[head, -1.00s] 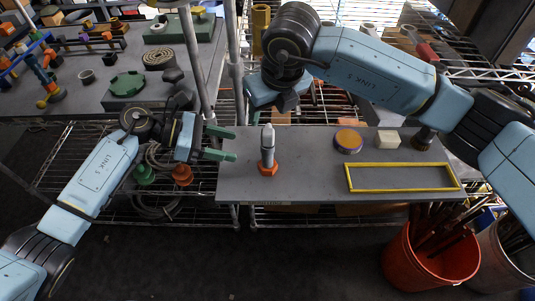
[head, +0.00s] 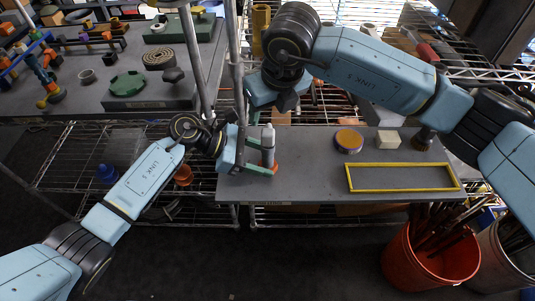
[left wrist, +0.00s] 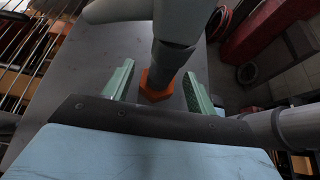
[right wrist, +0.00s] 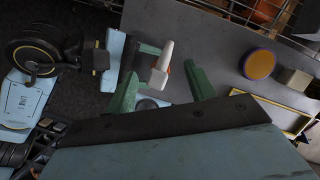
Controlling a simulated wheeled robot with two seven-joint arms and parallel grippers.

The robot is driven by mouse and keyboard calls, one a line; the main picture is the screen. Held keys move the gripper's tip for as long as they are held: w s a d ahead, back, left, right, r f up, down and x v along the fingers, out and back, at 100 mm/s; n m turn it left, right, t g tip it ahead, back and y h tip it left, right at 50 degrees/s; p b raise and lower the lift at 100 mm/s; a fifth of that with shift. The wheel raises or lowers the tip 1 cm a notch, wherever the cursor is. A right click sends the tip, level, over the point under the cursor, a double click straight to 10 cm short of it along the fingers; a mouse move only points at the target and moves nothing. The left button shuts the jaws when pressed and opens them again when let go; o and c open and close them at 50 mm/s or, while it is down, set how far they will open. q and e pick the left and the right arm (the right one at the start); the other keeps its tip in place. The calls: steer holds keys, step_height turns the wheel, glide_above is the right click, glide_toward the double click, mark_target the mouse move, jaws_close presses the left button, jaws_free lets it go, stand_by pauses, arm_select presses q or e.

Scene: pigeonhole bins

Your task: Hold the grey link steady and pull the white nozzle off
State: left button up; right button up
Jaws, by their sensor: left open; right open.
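The grey link (head: 268,146) stands upright on an orange hexagonal base (left wrist: 157,88) on the shelf board. The white nozzle (head: 268,131) sits on its top and also shows in the right wrist view (right wrist: 166,52). My left gripper (head: 268,158) is open, low down, with one finger on each side of the link; in the left wrist view (left wrist: 158,69) gaps show beside it. My right gripper (right wrist: 162,69) is open above, its fingers either side of the nozzle with gaps. In the head view its fingers are hard to make out.
To the right on the grey board (head: 310,180) are a round tan-topped disc (head: 349,140), a pale block (head: 388,139) and a yellow frame (head: 403,177). A metal post (head: 236,90) rises behind my left gripper. A red bucket (head: 432,258) stands at lower right.

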arm_select(q)
steer(key=shift+d+f, duration=0.15)
steer(key=shift+d, duration=0.1)
steer(key=shift+c, duration=0.5)
steer(key=c, duration=0.9)
steer(key=shift+f, duration=0.2)
arm_select(e)
steer(key=shift+f, duration=0.1)
arm_select(q)
steer(key=o, duration=0.5)
steer(key=c, duration=0.5)
